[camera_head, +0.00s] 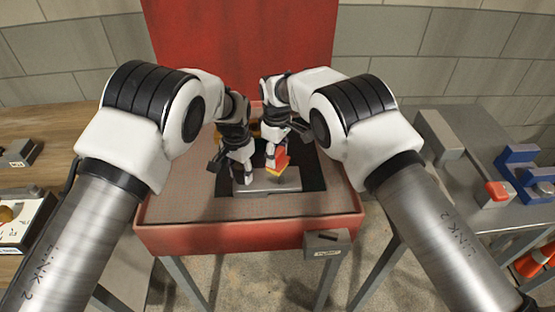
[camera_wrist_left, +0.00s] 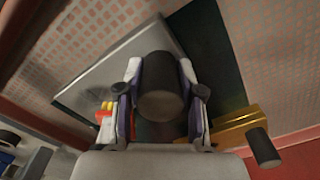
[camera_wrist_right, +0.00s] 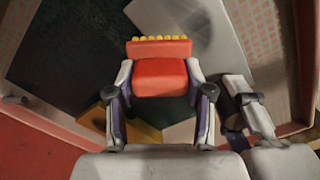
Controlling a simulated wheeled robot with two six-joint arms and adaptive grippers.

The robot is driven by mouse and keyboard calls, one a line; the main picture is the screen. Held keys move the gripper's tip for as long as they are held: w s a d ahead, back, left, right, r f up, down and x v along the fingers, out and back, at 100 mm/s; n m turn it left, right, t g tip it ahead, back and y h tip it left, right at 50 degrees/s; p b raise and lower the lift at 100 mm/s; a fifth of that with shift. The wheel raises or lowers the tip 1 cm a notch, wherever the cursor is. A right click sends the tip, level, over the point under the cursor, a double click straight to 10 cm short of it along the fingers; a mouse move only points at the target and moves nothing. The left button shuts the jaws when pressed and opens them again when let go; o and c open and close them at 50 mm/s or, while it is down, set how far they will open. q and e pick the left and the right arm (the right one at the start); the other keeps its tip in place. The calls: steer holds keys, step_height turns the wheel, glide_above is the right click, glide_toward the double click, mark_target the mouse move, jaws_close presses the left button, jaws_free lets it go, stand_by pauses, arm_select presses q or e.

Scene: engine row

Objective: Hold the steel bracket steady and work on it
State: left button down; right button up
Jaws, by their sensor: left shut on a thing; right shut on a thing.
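The steel bracket (camera_head: 283,184) lies flat on a dark mat (camera_head: 226,184) on the red-edged bench; it also shows as a pale grey plate in the left wrist view (camera_wrist_left: 110,72) and right wrist view (camera_wrist_right: 192,30). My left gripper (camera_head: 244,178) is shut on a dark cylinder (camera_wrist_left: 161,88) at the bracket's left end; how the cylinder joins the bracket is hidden. My right gripper (camera_head: 276,160) is shut on a red block with a yellow bristle-like edge (camera_wrist_right: 160,75), held over or against the bracket. I cannot tell whether it touches.
A yellow piece (camera_wrist_left: 238,126) with a dark knob sits behind the bracket. A red panel (camera_head: 240,45) stands behind the bench. A grey tagged box (camera_head: 327,243) is at the front edge. The right table holds a blue frame (camera_head: 520,168) and a red-ended part (camera_head: 497,192); a wooden table is left.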

mark_target(281, 149)
steer(key=shift+w+d, duration=0.15)
steer(key=shift+d, duration=0.4)
steer(key=shift+s+f, duration=0.1)
steer(key=shift+s, duration=1.95)
steer(key=shift+w+r, duration=0.2)
steer(key=shift+w, duration=1.9)
steer(key=shift+r, duration=3)
